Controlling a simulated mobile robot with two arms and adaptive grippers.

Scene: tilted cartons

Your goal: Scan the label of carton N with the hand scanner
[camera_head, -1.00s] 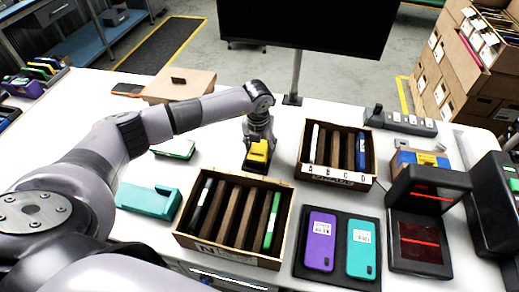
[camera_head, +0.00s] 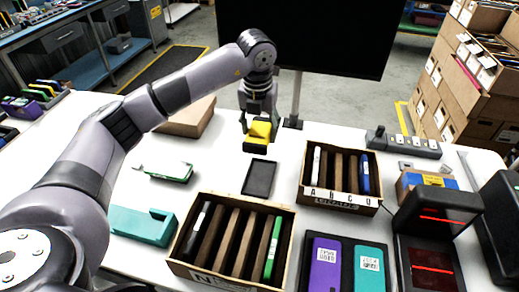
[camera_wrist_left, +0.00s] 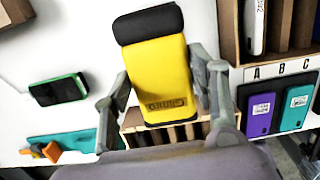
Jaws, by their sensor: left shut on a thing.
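The hand scanner (camera_head: 257,134), yellow with a black end, hangs in my left gripper (camera_head: 259,112) above the table, behind a flat black pad (camera_head: 259,179). In the left wrist view the scanner (camera_wrist_left: 165,78) sits between the two grey fingers of my left gripper (camera_wrist_left: 160,80), which is shut on it. Carton N (camera_head: 280,208) is an open brown box with several upright dividers, a black item and a green item. Its label, marked N (camera_head: 203,281), is on the front wall, cut by the picture's lower edge. My right gripper is not in view.
A carton lettered A to D (camera_head: 342,199) stands right of centre. Purple and teal phones (camera_head: 326,265) lie in front. A scanner stand with red lines (camera_head: 432,262) is at right. A teal block (camera_head: 142,225) and a green-edged device (camera_head: 162,172) lie at left.

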